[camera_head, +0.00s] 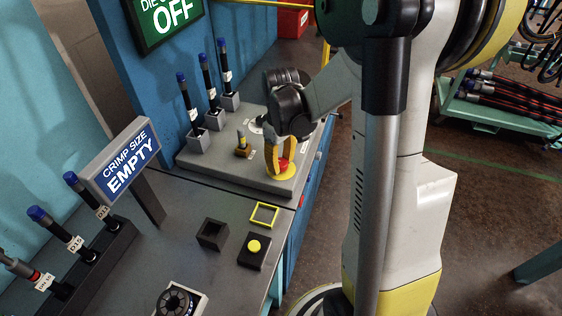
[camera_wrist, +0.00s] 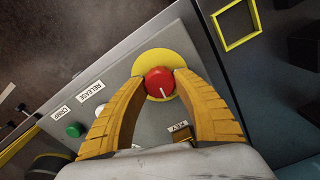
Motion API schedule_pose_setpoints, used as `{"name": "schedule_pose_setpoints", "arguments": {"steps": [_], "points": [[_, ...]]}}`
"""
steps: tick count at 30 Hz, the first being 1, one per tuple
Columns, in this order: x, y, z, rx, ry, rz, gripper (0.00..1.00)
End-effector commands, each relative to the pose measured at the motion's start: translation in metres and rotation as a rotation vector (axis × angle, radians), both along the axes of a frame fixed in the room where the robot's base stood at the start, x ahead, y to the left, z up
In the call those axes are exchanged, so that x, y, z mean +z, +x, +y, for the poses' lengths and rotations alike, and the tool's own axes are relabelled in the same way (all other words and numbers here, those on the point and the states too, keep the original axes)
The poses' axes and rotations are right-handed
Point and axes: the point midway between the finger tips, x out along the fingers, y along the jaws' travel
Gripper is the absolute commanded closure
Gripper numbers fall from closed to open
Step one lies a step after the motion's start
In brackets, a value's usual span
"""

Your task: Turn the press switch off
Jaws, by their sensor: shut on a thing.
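The press switch is a red round knob (camera_wrist: 158,80) with a white line, on a yellow disc (camera_wrist: 183,56) on the grey panel. The white line runs towards the bottom of the wrist view, towards my gripper. My gripper (camera_wrist: 163,84) is shut on the red knob, with one yellow finger at each side of it. In the head view my gripper (camera_head: 284,164) reaches down over the yellow disc (camera_head: 284,177), and the knob is mostly hidden behind the fingers.
A green button (camera_wrist: 75,130) sits near the CRIMP label, and a white button (camera_wrist: 101,111) near RELEASE. A brass key part (camera_wrist: 181,134) is close to one finger. Hoses (camera_head: 208,75) stand upright beyond.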

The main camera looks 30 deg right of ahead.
Motion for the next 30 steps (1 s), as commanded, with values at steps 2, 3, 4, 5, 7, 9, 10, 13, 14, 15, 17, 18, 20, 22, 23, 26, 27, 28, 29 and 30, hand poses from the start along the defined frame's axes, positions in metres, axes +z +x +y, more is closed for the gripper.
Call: {"name": "schedule_pose_setpoints", "arguments": {"steps": [2,3,4,5,7,9,10,13,14,15,17,18,20,22,23,26,27,28,29,30], "points": [[-0.0002,0.0002,0.0002,0.042,0.0,-0.001,0.95],[-0.0002,0.0002,0.0002,0.063,0.0,-0.001,0.95],[-0.0002,0.0001,0.0002,0.076,0.0,-0.001,0.95],[-0.0002,0.0001,0.0002,0.09,0.0,-0.001,0.95],[-0.0002,0.0,0.0002,0.115,0.0,-0.001,0.95],[-0.0002,0.0001,0.0003,0.135,0.0,-0.001,0.95],[-0.0002,0.0001,0.0003,0.142,0.0,-0.001,0.95],[-0.0002,0.0001,0.0003,0.159,0.0,-0.001,0.95],[-0.0002,0.0001,0.0003,0.162,0.0,-0.001,0.95],[-0.0002,0.0001,0.0003,0.165,0.0,-0.001,0.95],[-0.0002,0.0001,0.0003,0.169,0.0,-0.001,0.95],[-0.0002,0.0001,0.0003,0.17,0.0,-0.001,0.95],[-0.0002,0.0001,0.0003,0.17,0.0,-0.001,0.95],[-0.0002,0.0001,0.0004,0.17,0.0,-0.001,0.95],[-0.0002,0.0001,0.0004,0.17,0.0,-0.001,0.95],[-0.0002,0.0002,0.0005,0.17,0.0,-0.001,0.95],[-0.0002,0.0002,0.0005,0.17,0.0,-0.001,0.95],[-0.0002,0.0002,0.0005,0.17,0.0,-0.001,0.56],[-0.0002,0.0002,0.0005,0.17,0.0,-0.001,0.47],[-0.0002,0.0001,0.0003,0.17,0.0,-0.001,0.41]]}}
